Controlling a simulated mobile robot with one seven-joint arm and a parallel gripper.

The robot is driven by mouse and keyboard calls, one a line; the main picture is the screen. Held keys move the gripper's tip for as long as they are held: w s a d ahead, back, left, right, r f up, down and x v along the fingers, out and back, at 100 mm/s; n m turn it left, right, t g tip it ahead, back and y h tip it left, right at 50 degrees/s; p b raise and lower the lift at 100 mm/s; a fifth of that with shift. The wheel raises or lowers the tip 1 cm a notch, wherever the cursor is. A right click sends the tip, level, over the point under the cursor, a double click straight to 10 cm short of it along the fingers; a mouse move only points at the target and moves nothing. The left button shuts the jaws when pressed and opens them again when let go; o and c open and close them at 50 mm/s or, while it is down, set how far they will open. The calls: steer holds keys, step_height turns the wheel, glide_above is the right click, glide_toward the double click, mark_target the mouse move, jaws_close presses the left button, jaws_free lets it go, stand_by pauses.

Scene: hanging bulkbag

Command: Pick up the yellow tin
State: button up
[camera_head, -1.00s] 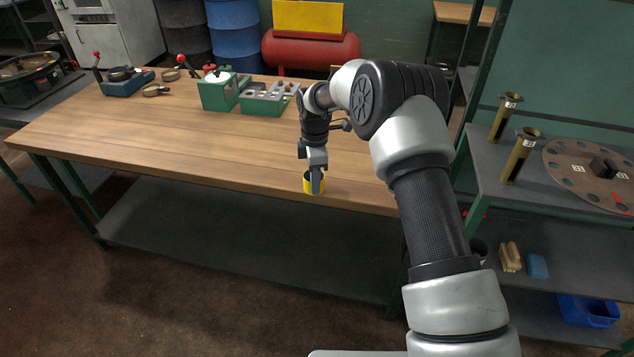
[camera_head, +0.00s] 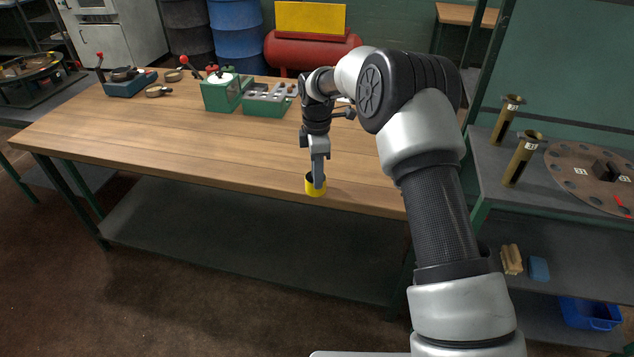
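The yellow tin (camera_head: 314,187) stands upright near the front edge of the wooden workbench (camera_head: 190,150). My gripper (camera_head: 319,182) points down at the tin, with a grey finger in front of or inside its rim; I cannot tell which. The finger hides part of the tin. The other finger is not clearly visible, so the opening between them cannot be judged.
Brass tubes (camera_head: 523,158) and a round plate (camera_head: 590,175) are on the right-hand shelf. The bench left of the tin is clear.

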step_height(320, 180, up, 14)
steer(key=p, duration=0.1)
steer(key=shift+f, duration=0.25)
